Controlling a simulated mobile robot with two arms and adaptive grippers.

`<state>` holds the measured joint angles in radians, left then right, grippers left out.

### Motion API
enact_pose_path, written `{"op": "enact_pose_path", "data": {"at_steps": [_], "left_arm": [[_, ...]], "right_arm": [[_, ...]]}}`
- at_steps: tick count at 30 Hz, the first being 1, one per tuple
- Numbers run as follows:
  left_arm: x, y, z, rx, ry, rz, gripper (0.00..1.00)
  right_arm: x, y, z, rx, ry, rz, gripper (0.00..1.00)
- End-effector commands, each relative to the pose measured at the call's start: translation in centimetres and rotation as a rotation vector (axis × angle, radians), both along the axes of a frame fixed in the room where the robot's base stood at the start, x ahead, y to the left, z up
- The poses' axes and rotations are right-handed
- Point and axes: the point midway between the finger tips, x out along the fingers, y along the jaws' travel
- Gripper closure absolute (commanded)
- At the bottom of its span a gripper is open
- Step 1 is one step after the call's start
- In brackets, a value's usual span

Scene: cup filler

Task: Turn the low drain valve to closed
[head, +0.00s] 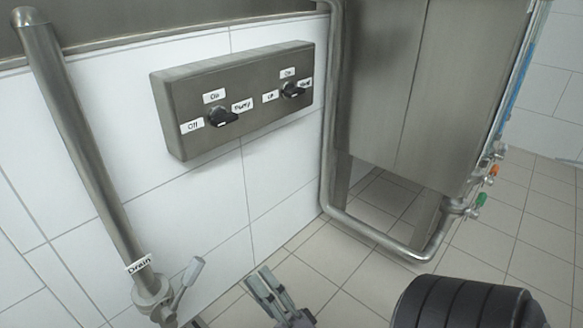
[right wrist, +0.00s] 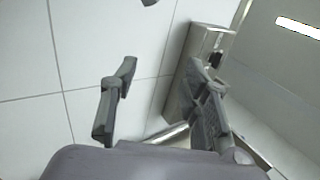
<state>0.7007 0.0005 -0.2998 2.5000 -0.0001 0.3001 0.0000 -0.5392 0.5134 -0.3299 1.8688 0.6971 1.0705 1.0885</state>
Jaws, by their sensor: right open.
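The drain valve (head: 152,293) sits low on a steel pipe at the left of the head view, under a white "Drain" label (head: 138,264). Its light grey lever (head: 188,279) slants up and to the right from the valve body, away from the pipe's line. My right gripper (head: 259,278) is to the right of the lever, apart from it, and holds nothing. In the right wrist view my right gripper (right wrist: 165,78) has its two fingers spread with only wall between them. A small grey piece shows at the top edge there; I cannot tell what it is. My left gripper is not in view.
A grey control box (head: 160,110) with two black knobs is on the white tiled wall above; it also shows in the right wrist view (right wrist: 205,40). A steel machine (head: 425,80) with a bent pipe frame (head: 372,232) stands to the right. Tiled floor lies below.

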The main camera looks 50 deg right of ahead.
Motion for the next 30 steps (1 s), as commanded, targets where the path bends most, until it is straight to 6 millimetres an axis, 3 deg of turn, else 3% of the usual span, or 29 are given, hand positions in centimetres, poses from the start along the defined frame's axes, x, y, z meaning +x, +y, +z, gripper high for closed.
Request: {"op": "enact_pose_path", "data": {"at_steps": [30], "left_arm": [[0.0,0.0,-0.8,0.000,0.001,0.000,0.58]], "right_arm": [[-5.8,-2.6,-2.9,-0.001,0.001,0.001,0.58]]}}
